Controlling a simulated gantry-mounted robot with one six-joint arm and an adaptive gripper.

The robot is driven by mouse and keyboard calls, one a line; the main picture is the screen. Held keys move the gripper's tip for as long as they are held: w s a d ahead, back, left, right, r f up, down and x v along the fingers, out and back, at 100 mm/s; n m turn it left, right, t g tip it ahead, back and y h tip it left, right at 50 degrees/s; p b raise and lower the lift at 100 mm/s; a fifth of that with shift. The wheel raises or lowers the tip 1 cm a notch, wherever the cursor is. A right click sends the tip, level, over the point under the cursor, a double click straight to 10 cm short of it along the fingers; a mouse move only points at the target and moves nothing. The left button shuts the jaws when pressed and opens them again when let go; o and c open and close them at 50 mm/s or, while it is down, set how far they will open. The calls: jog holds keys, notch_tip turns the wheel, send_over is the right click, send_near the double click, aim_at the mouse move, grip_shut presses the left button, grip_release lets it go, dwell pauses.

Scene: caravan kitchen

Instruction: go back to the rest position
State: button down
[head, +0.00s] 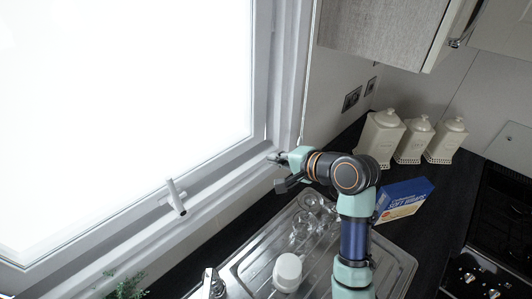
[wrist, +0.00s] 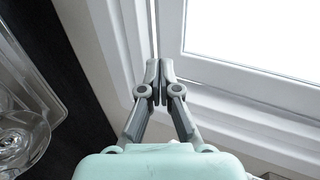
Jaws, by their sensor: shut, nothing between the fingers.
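My gripper (head: 277,158) is at the lower right corner of the window frame in the head view, above the back edge of the counter. In the wrist view my gripper (wrist: 159,82) shows its two fingers closed together with nothing between them. The white window frame (wrist: 250,84) lies behind the fingertips; I cannot tell whether they touch it.
The steel sink drainer (head: 254,273) holds clear glasses (head: 303,228) and a white cup (head: 287,272) below my arm. A blue box (head: 404,199) and cream canisters (head: 381,137) stand to the right. A wall cabinet (head: 385,28) hangs above. The hob (head: 500,215) is at far right.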

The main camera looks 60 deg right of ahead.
dwell(0.3)
jog(key=w+a+f+n+y+p, duration=0.15)
jog(key=a+n, duration=0.25)
jog(key=a, duration=0.5)
jog(key=w+a+n+p, duration=0.1)
jog(key=w+a+n, duration=0.25)
jog(key=a, duration=0.55)
jog(key=w+a+f+n+y+p, duration=0.15)
jog(key=a+n, duration=0.25)
jog(key=a, duration=0.5)
jog(key=s+a+r+n, duration=0.1)
jog(key=s+a+n, duration=0.2)
jog(key=a, duration=0.5)
jog(key=s+a+r+n, duration=0.1)
jog(key=s+a+n, duration=0.2)
jog(key=a+n, duration=0.3)
jog(key=shift+s+a+p, duration=0.2)
jog(key=shift+a+p, duration=0.15)
jog(key=shift+a, duration=0.9)
jog(key=shift+f, duration=0.1)
